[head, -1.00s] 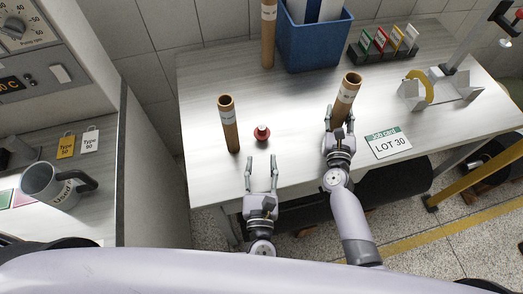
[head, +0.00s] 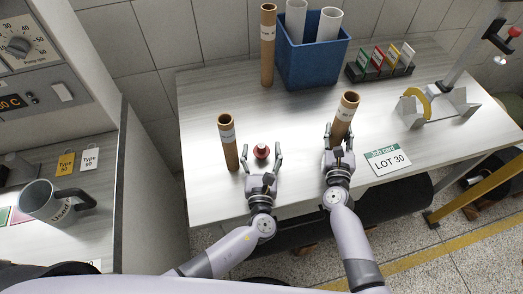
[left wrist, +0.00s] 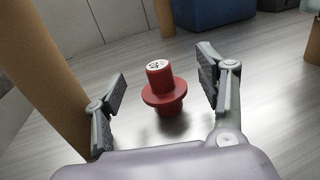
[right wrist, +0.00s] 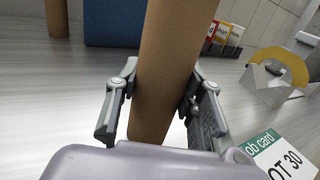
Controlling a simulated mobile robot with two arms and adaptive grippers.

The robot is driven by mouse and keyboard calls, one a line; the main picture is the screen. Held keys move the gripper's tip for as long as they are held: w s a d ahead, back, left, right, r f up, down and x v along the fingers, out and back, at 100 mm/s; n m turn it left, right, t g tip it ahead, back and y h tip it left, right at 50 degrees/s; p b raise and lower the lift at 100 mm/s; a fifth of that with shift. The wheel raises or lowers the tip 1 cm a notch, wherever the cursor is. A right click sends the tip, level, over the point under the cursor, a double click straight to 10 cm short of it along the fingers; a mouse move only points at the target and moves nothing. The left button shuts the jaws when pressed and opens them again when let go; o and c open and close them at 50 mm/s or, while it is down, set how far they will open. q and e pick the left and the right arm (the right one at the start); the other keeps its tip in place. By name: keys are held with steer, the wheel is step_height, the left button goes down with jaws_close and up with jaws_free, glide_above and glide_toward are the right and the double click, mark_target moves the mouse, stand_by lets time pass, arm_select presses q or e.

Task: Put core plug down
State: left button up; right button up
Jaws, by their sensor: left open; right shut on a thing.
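The red core plug (head: 261,151) stands on the white table, with a flange round its middle. It also shows in the left wrist view (left wrist: 163,92), between and just beyond the fingers. My left gripper (head: 262,158) is open around the near side of the plug, with no finger visibly touching it. My right gripper (head: 340,135) is shut on a brown cardboard tube (head: 345,115), which also shows in the right wrist view (right wrist: 165,70). Whether that tube touches the table I cannot tell. Another brown tube (head: 228,143) stands upright just left of the plug.
A third tube (head: 267,50) stands beside a blue bin (head: 312,66) holding white rolls. The middle of the table is clear.

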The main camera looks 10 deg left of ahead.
mark_target(262, 145)
arm_select(q)
steer(key=shift+w, duration=1)
steer(key=c, duration=1.5)
steer(key=shift+o, duration=0.2)
step_height(262, 145, up, 10)
steer(key=w+d+r+m+h, duration=0.2)
steer(key=d+r+h, duration=0.1)
steer(key=d+r, duration=0.3)
steer(key=w+d+r+m+g+h, duration=0.1)
steer(key=d+r+h, duration=0.3)
steer(key=d, duration=0.5)
steer(key=w+d+r+m+g+h, duration=0.1)
steer(key=w+d+r+m+h, duration=0.1)
steer(key=d+r, duration=0.5)
step_height(262, 145, up, 2)
steer(key=shift+w+d+r+m+h, duration=0.1)
steer(key=shift+w+d+m+h, duration=0.2)
steer(key=shift+m+h, duration=0.5)
